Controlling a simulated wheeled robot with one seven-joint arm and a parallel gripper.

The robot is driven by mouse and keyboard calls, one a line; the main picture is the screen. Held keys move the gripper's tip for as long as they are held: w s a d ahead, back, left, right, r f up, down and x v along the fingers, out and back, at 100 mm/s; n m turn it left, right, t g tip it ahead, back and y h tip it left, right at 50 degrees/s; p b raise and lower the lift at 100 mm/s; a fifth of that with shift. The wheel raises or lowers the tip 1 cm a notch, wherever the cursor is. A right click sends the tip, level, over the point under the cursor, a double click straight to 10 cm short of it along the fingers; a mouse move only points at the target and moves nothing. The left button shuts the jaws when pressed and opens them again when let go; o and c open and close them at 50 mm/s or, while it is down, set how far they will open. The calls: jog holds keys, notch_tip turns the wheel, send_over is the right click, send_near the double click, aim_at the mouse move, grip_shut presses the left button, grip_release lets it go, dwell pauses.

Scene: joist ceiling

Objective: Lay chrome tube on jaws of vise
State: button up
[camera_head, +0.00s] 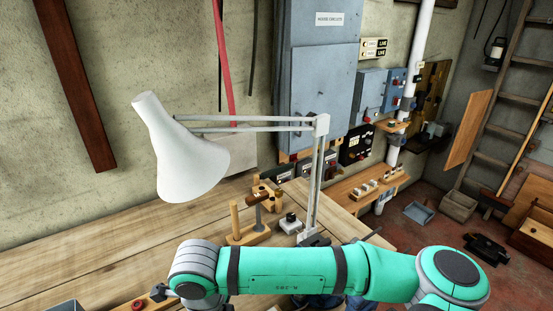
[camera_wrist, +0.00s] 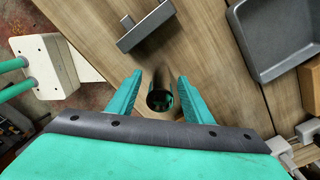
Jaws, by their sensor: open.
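In the wrist view, a dark, shiny round piece with teal reflections (camera_wrist: 160,99), which looks like the chrome tube seen end-on, stands over the wooden bench top. My gripper (camera_wrist: 160,88) is open, with one teal finger on each side of it and a visible gap at both sides. I cannot tell how deep it reaches between the fingers. A cream block with teal rods (camera_wrist: 45,66) at the bench edge on the left may be the vise; its jaws are not clear. In the head view, the tube and my fingers are not visible.
A grey T-shaped piece (camera_wrist: 146,26) lies on the bench above the fingers, and a grey tray (camera_wrist: 285,32) is at the upper right. In the head view, a white lamp (camera_head: 190,160) overhangs the bench (camera_head: 110,245), near a wooden peg stand (camera_head: 246,236).

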grip_shut()
jog(key=shift+r, duration=3.05)
